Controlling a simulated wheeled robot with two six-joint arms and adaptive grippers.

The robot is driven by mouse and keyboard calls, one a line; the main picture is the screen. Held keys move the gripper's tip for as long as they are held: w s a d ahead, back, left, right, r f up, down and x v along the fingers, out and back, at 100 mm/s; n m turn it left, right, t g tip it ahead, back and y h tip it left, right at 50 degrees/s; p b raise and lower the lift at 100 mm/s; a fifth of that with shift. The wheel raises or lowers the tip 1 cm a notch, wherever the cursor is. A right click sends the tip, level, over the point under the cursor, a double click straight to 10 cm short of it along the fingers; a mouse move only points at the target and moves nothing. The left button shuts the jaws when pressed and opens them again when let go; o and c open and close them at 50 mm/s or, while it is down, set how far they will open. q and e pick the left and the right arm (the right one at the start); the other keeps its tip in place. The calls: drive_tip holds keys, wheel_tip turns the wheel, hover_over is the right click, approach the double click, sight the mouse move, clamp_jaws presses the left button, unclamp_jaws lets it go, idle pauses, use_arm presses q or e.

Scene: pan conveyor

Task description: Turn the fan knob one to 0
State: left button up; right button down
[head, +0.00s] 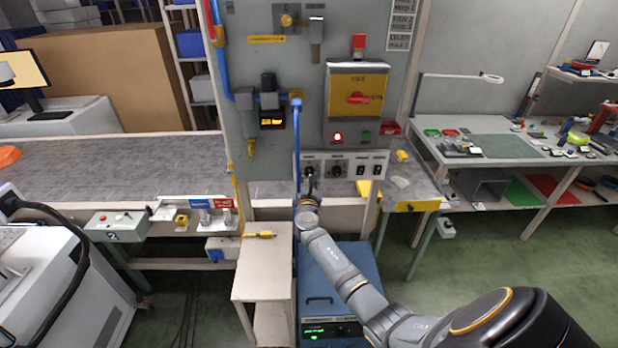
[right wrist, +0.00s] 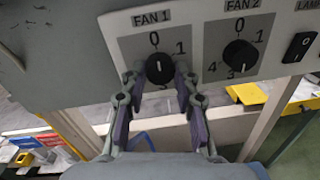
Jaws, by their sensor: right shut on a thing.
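The fan 1 knob (right wrist: 159,69) is a black round knob on a light panel, under the label FAN 1. A 0 is printed above it, a 1 to its upper right, and a number partly hidden below it. A small pale mark on the knob looks roughly upright; its exact setting is hard to read. My right gripper (right wrist: 160,80) is shut on this knob, one finger on each side. In the head view my right gripper (head: 309,186) reaches up to the switch panel (head: 323,159). My left gripper is not in view.
The fan 2 knob (right wrist: 240,56) is close on the right, with a black rocker switch (right wrist: 299,46) beyond it. A yellow-and-red main switch box (head: 357,98) hangs above the panel. A blue cabinet (head: 345,270) and a pale stand (head: 264,270) are below.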

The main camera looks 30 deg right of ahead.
drive_tip(key=c, duration=1)
unclamp_jaws()
drive_tip(key=v, duration=1.2)
drive_tip(key=shift+s+d, duration=0.1)
drive_tip(key=shift+s, duration=0.05)
